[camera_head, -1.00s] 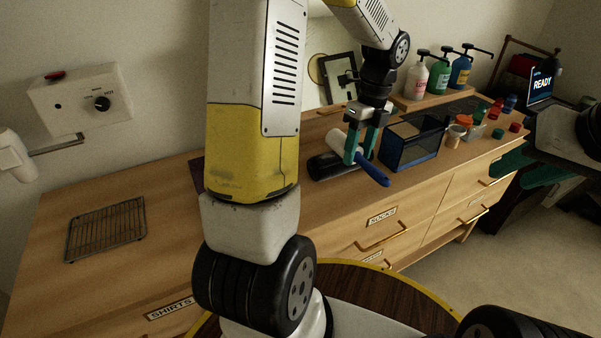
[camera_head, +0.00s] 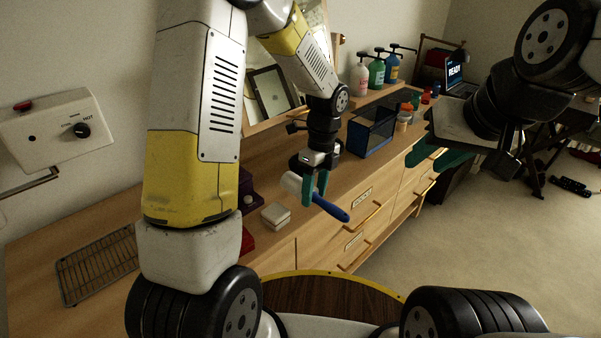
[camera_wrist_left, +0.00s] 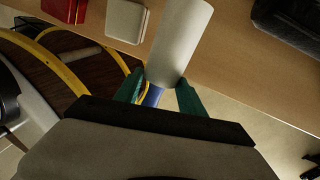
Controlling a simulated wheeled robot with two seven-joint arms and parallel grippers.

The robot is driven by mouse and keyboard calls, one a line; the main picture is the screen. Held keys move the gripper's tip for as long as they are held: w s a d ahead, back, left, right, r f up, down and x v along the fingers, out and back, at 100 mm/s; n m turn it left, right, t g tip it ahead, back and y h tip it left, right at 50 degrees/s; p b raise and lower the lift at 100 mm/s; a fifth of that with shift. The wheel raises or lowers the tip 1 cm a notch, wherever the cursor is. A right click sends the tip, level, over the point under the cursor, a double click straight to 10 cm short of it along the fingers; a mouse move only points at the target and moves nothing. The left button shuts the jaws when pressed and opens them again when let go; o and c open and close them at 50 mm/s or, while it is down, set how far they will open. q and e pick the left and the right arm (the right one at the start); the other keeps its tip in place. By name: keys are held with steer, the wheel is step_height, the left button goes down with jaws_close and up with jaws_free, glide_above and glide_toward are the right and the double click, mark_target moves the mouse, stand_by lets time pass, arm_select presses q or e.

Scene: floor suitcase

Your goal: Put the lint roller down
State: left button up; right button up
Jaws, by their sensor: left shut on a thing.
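The lint roller has a white roller head (camera_head: 291,183) and a blue handle (camera_head: 331,208). My left gripper (camera_head: 315,190) is shut on the lint roller near where the head meets the handle. The roller is held in front of the dresser's front edge, tilted with its handle toward the lower right. In the left wrist view the white head (camera_wrist_left: 180,42) points up between the green fingers, and part of the blue handle (camera_wrist_left: 152,96) shows below it. My right gripper (camera_head: 438,158) is at the right, with its green fingers apart and nothing visible between them.
Pump bottles (camera_head: 376,71) stand behind.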

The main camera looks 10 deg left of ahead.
arm_select(q)
steer(key=w+a, duration=0.1)
steer(key=w, duration=0.1)
steer(key=w+a, duration=0.4)
steer(key=shift+w+a+f, duration=0.15)
steer(key=shift+w+f, duration=0.15)
steer(key=shift+f, duration=1.85)
steer(key=shift+f, duration=0.1)
steer(key=o, duration=1.3)
